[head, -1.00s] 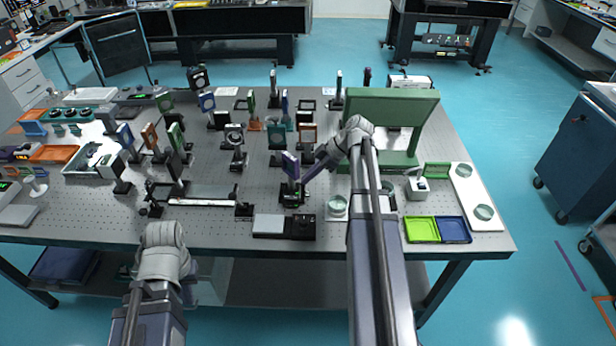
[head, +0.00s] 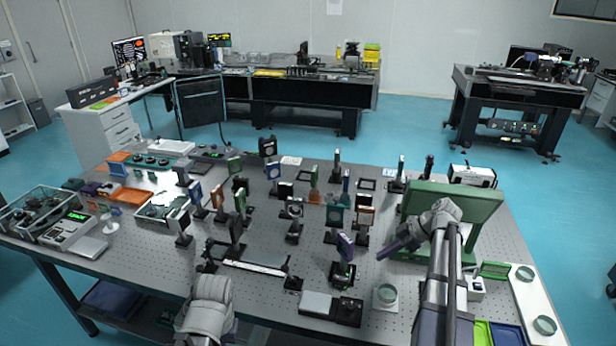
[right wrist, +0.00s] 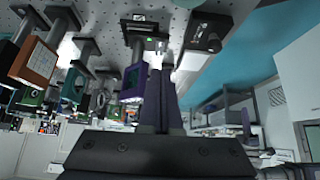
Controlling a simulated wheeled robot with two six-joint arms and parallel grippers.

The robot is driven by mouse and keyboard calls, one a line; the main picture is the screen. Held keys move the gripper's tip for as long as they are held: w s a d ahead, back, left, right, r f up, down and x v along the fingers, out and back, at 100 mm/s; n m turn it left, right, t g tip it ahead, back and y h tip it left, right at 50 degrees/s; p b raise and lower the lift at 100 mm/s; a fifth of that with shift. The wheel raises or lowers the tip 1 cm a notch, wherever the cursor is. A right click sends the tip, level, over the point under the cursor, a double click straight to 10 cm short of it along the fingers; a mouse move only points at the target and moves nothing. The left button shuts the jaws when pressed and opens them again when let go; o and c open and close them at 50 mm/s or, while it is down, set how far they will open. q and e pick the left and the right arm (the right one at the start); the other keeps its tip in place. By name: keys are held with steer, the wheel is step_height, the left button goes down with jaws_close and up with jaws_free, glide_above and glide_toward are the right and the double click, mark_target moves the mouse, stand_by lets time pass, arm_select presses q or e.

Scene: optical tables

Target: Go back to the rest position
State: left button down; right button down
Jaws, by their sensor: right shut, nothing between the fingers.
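My right gripper (head: 382,255) is shut and empty above the optical table (head: 255,232), beside a purple-framed optic (head: 345,246) on a black mount. A gap shows between them in the head view. In the right wrist view the closed fingers (right wrist: 157,62) point toward the mount's base with a small green light, and the purple optic (right wrist: 133,82) stands just left of them. My left arm's grey wrist shows at the bottom of the head view, by the table's front edge; its gripper is not visible.
A large green panel (head: 480,208) stands close behind my right arm. A glass dish (head: 386,293) and a black-and-silver device (head: 331,306) lie near the front edge.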

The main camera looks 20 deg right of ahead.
steer(key=s+a+f+m+g+h, duration=0.1)
steer(key=a+g, duration=0.1)
steer(key=a, duration=0.8)
steer(key=s+a+f+m+g+h, duration=0.1)
steer(key=a+f+m, duration=0.1)
steer(key=a, duration=0.7)
steer(key=s+a+m+h, duration=0.2)
steer(key=s+a+h, duration=0.1)
steer(key=s+a, duration=0.3)
steer(key=s+a+f+m+g+h, duration=0.1)
steer(key=s+a, duration=0.4)
steer(key=a, duration=0.6)
steer(key=shift+s+a+f+m+h, duration=0.15)
steer(key=shift+s+a+m+h, duration=0.15)
steer(key=shift+m+h, duration=0.65)
